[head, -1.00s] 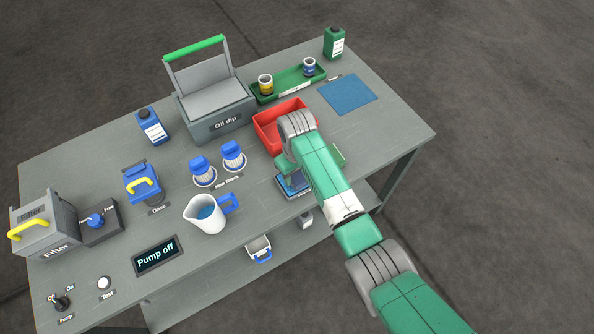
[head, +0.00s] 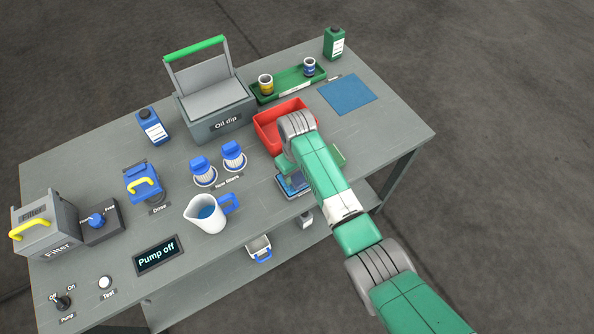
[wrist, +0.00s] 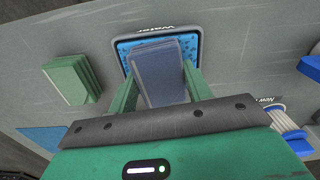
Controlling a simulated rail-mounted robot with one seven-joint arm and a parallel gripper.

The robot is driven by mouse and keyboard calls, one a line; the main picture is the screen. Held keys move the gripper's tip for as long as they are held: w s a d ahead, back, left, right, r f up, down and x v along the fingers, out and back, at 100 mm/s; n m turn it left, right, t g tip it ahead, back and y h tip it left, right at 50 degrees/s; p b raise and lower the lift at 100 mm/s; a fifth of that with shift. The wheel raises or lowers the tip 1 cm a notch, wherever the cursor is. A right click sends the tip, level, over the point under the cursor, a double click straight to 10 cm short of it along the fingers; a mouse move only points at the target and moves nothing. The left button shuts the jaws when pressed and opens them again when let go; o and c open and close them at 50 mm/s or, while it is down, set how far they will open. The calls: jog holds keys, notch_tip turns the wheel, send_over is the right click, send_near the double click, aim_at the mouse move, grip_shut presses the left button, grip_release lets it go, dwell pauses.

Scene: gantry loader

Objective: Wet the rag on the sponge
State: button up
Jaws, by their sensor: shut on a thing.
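My gripper (wrist: 158,82) is shut on a folded blue-grey rag (wrist: 160,70), with a green finger on each side of it. The rag is over the bright blue sponge (wrist: 126,46), which lies in a dark-rimmed tray labelled "Water". In the wrist view the rag covers much of the sponge; I cannot tell whether it presses on it. In the head view the sponge tray (head: 281,188) shows at the table's front edge, partly hidden by my arm.
A red bin (head: 265,134) stands behind my arm, and a blue mat (head: 347,95) lies to the right. A jug (head: 205,214) and new filters (head: 203,172) stand to the left. The display (head: 158,255) reads "Pump off".

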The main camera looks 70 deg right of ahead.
notch_tip(320, 180, up, 7)
jog(key=p, duration=0.7)
jog(key=shift+p, duration=0.4)
